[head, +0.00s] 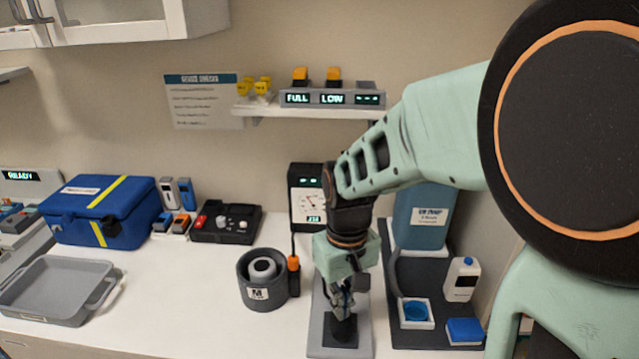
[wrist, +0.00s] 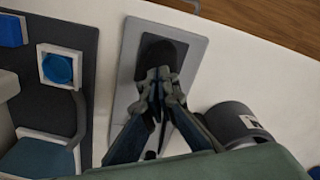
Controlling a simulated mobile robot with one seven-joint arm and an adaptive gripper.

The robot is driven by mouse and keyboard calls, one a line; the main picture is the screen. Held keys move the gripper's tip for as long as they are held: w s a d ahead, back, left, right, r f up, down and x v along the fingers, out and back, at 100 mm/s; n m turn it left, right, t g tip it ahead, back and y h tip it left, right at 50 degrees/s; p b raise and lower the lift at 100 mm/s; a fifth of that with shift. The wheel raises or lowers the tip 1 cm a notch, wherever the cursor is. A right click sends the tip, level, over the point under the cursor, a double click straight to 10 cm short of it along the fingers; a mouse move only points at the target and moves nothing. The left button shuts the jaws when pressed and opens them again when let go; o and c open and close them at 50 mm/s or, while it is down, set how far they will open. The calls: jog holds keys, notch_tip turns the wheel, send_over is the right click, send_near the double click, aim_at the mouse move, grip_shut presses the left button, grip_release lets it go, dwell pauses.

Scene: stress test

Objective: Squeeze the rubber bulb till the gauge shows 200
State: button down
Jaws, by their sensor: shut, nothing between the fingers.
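The black rubber bulb (head: 344,331) stands on a grey base plate (head: 321,341) at the front of the counter; it also shows in the wrist view (wrist: 158,48). My gripper (head: 342,308) points down over the bulb. In the wrist view its fingertips (wrist: 162,76) are together at the bulb's near side, with nothing between them. I cannot tell whether they touch the bulb. The gauge (head: 307,207) stands upright behind, in a black housing with a white dial and needle. Its small lit digits are too blurred to read surely. My arm hides its right edge.
A dark grey round holder (head: 262,281) marked M stands left of the plate. A grey bin (head: 60,290) lies far left.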

jog(key=shift+f, duration=0.45)
jog(key=shift+r+p, duration=0.85)
jog(key=shift+r, duration=0.35)
jog(key=shift+f, duration=0.15)
jog(key=shift+f+b, duration=1)
jog(key=shift+f, duration=0.15)
jog(key=shift+r+p, duration=1.05)
jog(key=shift+r, duration=0.2)
jog(key=shift+f, duration=0.15)
